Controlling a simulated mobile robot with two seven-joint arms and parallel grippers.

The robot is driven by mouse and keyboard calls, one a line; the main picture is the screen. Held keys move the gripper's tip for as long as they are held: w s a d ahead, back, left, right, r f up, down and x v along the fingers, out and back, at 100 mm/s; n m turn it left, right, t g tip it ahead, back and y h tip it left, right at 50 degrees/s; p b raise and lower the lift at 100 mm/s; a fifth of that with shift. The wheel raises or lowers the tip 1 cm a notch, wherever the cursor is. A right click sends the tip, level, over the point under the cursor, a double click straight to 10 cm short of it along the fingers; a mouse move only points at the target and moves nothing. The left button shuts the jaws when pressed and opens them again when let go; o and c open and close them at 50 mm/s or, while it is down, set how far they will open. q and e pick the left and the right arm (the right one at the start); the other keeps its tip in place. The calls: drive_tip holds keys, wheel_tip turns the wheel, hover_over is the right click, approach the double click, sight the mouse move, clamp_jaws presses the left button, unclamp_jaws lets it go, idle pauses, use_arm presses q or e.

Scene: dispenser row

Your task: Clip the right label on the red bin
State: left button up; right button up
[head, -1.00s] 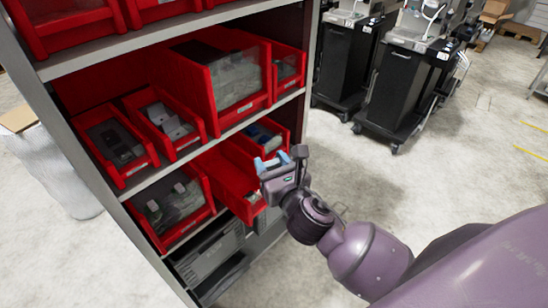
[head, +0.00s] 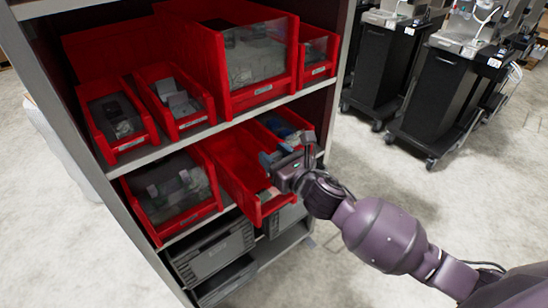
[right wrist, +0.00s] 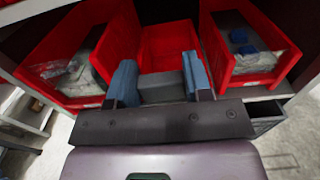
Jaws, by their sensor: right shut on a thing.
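A red bin (head: 238,172) on the lower shelf sticks out past its neighbours. Its inside looks empty, and a pale label patch (head: 268,194) shows at its front. It also shows behind my fingers in the right wrist view (right wrist: 172,45). My right gripper (head: 276,156) is above the bin's front right part, with its blue fingers toward the shelf. In the right wrist view my right gripper (right wrist: 160,78) is shut on a grey, block-like thing (right wrist: 161,88). I cannot tell whether that is a label. My left gripper is not in view.
A red bin with grey contents (head: 172,190) is left of it, and one with blue items (head: 282,124) is right. More red bins (head: 180,105) fill the shelf above. Grey crates (head: 215,252) stand below. Black carts (head: 445,95) stand at the right; the floor between is clear.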

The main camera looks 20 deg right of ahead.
drive_tip(key=shift+f+b, duration=0.65)
drive_tip(key=shift+f, duration=0.2)
drive_tip(key=shift+f+b, duration=1.1)
drive_tip(key=shift+f, duration=0.05)
drive_tip(key=shift+f+b, duration=0.6)
drive_tip(key=shift+f, duration=0.1)
drive_tip(key=shift+f+b, duration=0.4)
drive_tip(key=shift+f, duration=0.7)
